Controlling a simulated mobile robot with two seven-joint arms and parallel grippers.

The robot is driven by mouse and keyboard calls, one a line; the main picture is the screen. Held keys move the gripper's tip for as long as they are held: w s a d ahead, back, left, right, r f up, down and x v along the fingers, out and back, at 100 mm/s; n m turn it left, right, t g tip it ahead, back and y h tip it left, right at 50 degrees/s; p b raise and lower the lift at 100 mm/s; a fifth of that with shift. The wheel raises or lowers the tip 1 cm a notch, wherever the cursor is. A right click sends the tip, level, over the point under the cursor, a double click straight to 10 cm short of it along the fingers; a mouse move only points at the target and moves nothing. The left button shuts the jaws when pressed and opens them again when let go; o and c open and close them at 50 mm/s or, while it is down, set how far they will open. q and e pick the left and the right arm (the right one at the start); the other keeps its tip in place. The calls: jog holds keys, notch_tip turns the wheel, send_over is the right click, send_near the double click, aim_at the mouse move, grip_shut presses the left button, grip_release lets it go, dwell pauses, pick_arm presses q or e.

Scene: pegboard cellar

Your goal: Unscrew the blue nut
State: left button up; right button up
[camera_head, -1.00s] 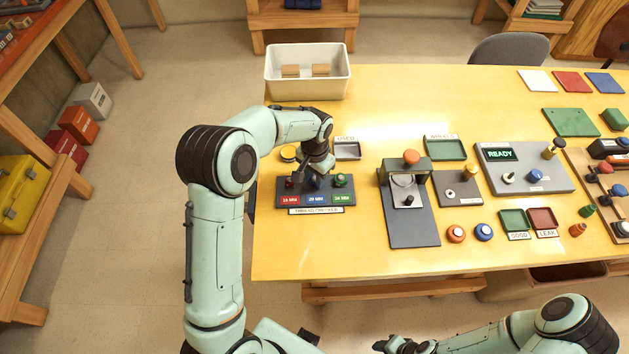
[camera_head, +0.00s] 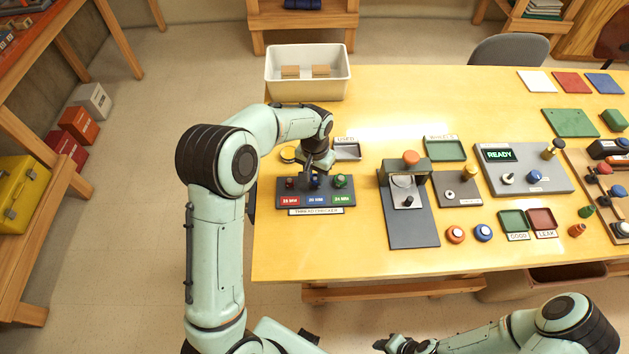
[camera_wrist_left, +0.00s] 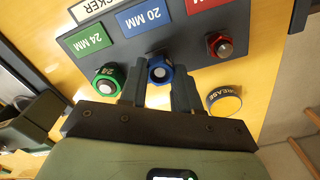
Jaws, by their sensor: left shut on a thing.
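The blue nut (camera_head: 315,181) sits on the middle post of the thread checker board (camera_head: 341,199), above the 20 MM label. It shows as a blue ring around a pale post end in the left wrist view (camera_wrist_left: 160,70). My left gripper (camera_head: 317,176) is shut on the blue nut, with one finger on each side of it (camera_wrist_left: 160,88). The green nut (camera_head: 341,181) and a red knob-like piece (camera_head: 290,183) are on either side of it. My right gripper (camera_head: 394,345) is at the bottom edge, far from the board, and its jaws are unclear.
A yellow grease tin (camera_head: 288,153) and the grey USED tray (camera_head: 347,150) stand close behind the board. A grey press (camera_head: 411,225) is to the right. A white bin (camera_head: 307,86) stands at the back left. The table's front left is clear.

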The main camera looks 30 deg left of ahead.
pick_arm(q)
jog(key=shift+r+p, duration=0.9)
jog(key=shift+r, duration=1.4)
pick_arm(e)
jog(key=shift+w+r, duration=1.2)
